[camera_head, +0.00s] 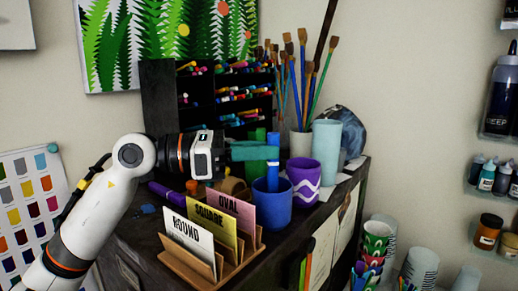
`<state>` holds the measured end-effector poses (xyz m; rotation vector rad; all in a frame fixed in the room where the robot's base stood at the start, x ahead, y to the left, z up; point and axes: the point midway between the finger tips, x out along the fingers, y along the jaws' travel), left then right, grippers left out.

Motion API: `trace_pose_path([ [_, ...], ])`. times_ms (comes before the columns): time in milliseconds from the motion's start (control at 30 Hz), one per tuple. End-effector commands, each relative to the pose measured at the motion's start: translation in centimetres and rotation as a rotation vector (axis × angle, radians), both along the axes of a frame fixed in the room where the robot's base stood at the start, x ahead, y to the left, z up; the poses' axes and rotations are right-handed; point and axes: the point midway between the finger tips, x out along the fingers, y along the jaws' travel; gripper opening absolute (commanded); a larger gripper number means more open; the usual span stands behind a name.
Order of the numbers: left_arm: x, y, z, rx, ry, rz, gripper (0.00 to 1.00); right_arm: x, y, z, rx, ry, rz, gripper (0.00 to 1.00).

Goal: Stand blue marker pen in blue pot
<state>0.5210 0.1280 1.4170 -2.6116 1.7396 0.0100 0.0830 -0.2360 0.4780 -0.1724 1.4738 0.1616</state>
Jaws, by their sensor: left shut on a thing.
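The blue marker pen (273,172) is upright in the head view. My left gripper (270,152) reaches in from the left and is shut on its upper part. The blue pot (271,211) stands near the front edge of the dark cabinet top, directly below the pen. The pen's lower end overlaps the pot's mouth and appears to be inside the rim. Whether it touches the pot's bottom is hidden. My right gripper is out of view.
A purple pot (304,182) with a white zigzag stands close on the right, with a teal cup (326,150) behind. A wooden card holder (212,262) sits in front. A marker rack (160,100) and a brush jar (300,144) stand behind.

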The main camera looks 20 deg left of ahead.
Motion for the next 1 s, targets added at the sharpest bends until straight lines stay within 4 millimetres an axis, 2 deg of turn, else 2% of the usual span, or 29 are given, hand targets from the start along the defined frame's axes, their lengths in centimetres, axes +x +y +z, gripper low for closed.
trace_pose_path([
  [300,0.0,0.0,-0.2,0.000,0.000,0.000,0.00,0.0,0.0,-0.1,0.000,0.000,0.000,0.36],
  [333,0.0,0.0,-0.2,0.000,0.000,0.000,0.20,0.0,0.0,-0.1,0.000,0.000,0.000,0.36],
  [467,0.0,0.0,-0.2,0.000,0.000,0.000,0.41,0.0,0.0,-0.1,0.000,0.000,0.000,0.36],
  [800,-0.1,0.3,-0.3,0.001,0.000,0.001,0.42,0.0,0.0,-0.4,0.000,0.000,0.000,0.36],
  [1000,-1.1,3.0,-0.6,0.002,-0.001,0.005,0.42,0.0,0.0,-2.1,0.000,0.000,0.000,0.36],
])
